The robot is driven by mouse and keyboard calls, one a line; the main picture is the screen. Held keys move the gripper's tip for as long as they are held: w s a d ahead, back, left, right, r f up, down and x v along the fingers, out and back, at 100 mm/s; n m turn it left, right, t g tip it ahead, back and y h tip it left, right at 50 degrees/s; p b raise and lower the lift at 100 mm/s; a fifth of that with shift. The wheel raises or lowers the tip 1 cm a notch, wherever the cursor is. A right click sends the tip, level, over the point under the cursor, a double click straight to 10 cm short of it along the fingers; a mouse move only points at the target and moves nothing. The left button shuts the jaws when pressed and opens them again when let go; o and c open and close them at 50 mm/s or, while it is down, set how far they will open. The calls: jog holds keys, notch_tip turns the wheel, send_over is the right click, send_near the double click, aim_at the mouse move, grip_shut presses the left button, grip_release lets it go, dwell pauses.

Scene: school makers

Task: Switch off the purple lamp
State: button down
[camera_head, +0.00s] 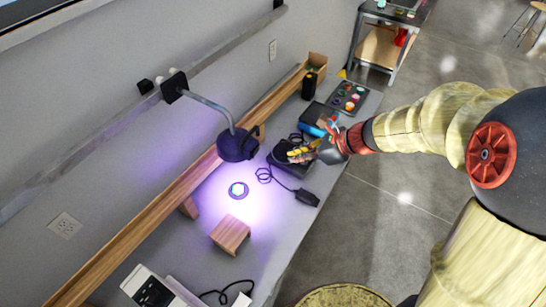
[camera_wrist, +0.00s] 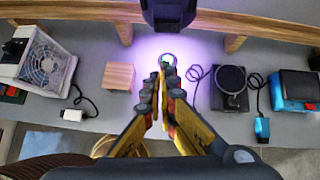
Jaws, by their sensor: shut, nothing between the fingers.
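The purple lamp (camera_head: 237,146) has a dark, rounded head on a grey curved arm fixed to the wall. It is lit and throws a purple-white glow on the table. In the wrist view its dark head (camera_wrist: 168,14) shows at the top edge, beyond my fingertips. My gripper (camera_head: 292,154) is over the table, to the right of the lamp head in the head view and apart from it. In the wrist view its yellow fingers (camera_wrist: 165,70) are shut and empty, pointing toward the lamp. I cannot make out a switch on the lamp.
A small round object (camera_head: 238,189) lies in the glow near a wooden block (camera_head: 230,234). A black device (camera_wrist: 230,82) with a round plate and a blue box (camera_wrist: 294,90) stand at right in the wrist view; a fan unit (camera_wrist: 44,66) stands left. A wooden shelf (camera_head: 150,226) runs along the wall.

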aim_at(256, 152)
jog(key=w+a+r+x, duration=0.1)
jog(key=r+x, duration=0.1)
jog(key=x, duration=1)
jog(key=shift+a+f+b, duration=0.25)
jog(key=shift+a+b, duration=0.05)
jog(key=shift+a, duration=0.2)
jog(key=shift+w+a, duration=0.1)
jog(key=shift+w, duration=0.05)
jog(key=shift+a, duration=0.35)
jog(key=shift+w+d, duration=0.15)
jog(key=shift+w, duration=0.05)
jog(key=shift+w+d, duration=0.4)
jog(key=shift+d, duration=0.1)
